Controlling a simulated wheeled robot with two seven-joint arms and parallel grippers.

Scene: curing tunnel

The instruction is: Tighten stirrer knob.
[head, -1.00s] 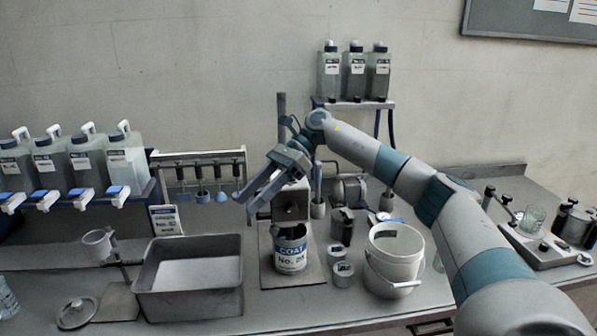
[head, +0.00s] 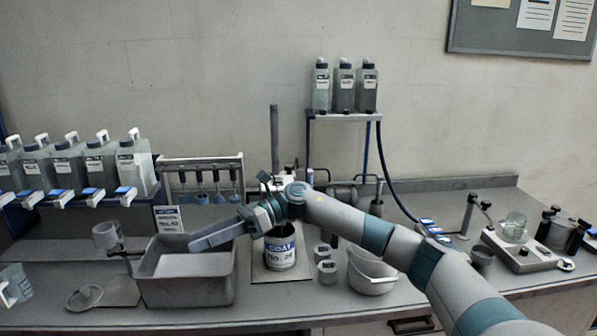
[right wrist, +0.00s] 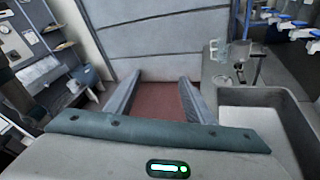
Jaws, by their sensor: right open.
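The stirrer's upright post (head: 275,140) rises behind the bench's middle. Its pale head (head: 272,181) shows only partly behind my right wrist, and I cannot make out the knob. The can labelled COAT (head: 281,250) stands on the stirrer's base plate (head: 262,274), below my forearm. My right gripper (head: 193,244) is open, left of the stirrer and in front of or above the grey tray in the picture. In the right wrist view, the open fingers (right wrist: 157,84) have nothing between them. My left gripper is not in view.
The grey tray (head: 147,288) is left of the can and also shows in the right wrist view (right wrist: 262,98). A white bucket (head: 372,276) and small jars (head: 327,271) are right of the can. Bottles with taps (head: 75,165) line the left; a bottle shelf (head: 345,116) stands behind.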

